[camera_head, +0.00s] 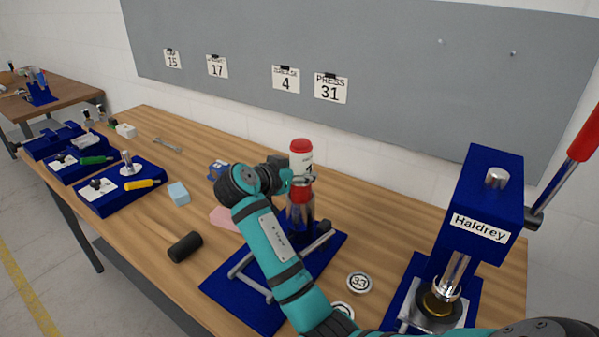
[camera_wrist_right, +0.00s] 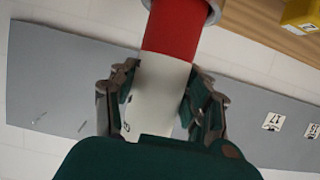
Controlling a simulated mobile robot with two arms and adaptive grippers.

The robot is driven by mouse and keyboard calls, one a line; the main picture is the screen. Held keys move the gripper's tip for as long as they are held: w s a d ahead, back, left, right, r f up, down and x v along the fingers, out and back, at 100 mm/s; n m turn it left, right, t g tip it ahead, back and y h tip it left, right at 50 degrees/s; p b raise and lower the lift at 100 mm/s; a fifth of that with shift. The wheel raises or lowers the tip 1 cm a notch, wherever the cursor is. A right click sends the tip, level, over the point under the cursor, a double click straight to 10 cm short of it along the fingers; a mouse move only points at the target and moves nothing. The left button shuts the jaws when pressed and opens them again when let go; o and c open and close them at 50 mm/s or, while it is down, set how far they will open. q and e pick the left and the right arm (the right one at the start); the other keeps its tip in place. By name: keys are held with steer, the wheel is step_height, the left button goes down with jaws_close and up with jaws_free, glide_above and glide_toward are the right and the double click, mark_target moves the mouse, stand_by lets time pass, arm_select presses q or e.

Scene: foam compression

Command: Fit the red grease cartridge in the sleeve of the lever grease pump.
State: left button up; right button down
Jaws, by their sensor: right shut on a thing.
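The red grease cartridge (camera_head: 301,158), red at both ends with a white label band, stands upright above the blue lever grease pump (camera_head: 226,290) in the head view. My right gripper (camera_head: 303,180) is shut on it around the white band. In the wrist view the gripper (camera_wrist_right: 165,78) has a finger on each side of the cartridge (camera_wrist_right: 162,95). The cartridge's lower red end meets the grey metal rim of the sleeve (camera_wrist_right: 213,12). The sleeve (camera_head: 298,214) is partly hidden by my arm; how deep the cartridge sits I cannot tell. My left gripper is out of view.
A blue press (camera_head: 487,190) marked Haldrey, with a red-handled lever (camera_head: 584,135), stands at the right. A black cylinder (camera_head: 185,247), a light blue block (camera_head: 178,193) and blue tool trays (camera_head: 122,187) lie to the left. Round disc 33 (camera_head: 359,283) lies near the pump.

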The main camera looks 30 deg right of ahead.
mark_target(295, 187)
steer(key=shift+f+b, duration=1.35)
steer(key=shift+f, duration=0.55)
steer(key=c, duration=0.5)
jaws_free()
